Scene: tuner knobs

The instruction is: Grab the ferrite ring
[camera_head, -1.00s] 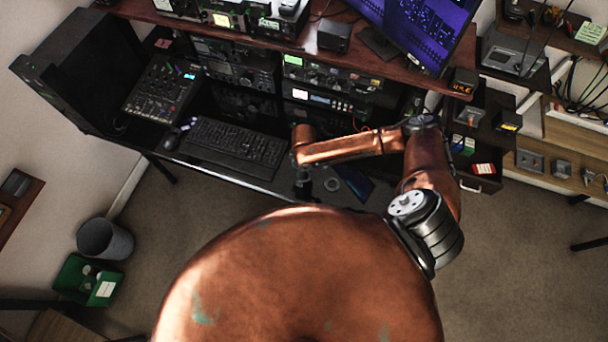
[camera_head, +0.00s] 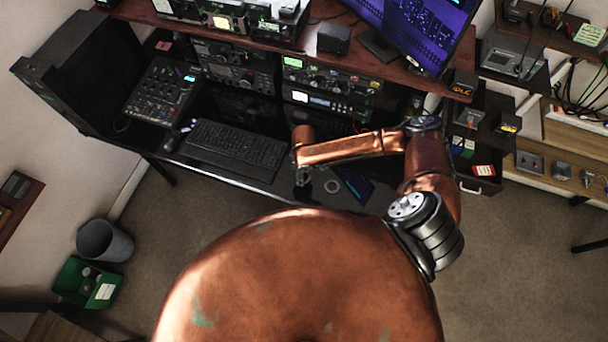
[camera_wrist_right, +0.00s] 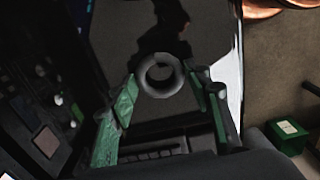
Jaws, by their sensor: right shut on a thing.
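The ferrite ring (camera_head: 332,187) is a small dark grey ring, seen near the front edge of the dark glossy desk (camera_head: 240,184). In the right wrist view the ring (camera_wrist_right: 160,75) sits between the fingertips of my right gripper (camera_wrist_right: 162,82), with its hole facing the camera. The right gripper (camera_head: 304,180) is small and dark in the head view, close to the left of the ring, and its fingertips are hard to make out there. It is shut on the ring. Green pads line both fingers. My left gripper is not in view.
A black keyboard (camera_head: 236,148) lies left of the right gripper. A flat dark blue item (camera_head: 355,184) lies just right of the ring. Radio units (camera_head: 330,85) stand behind, under a shelf. A grey bin (camera_head: 105,240) and a green box (camera_head: 88,282) stand on the floor.

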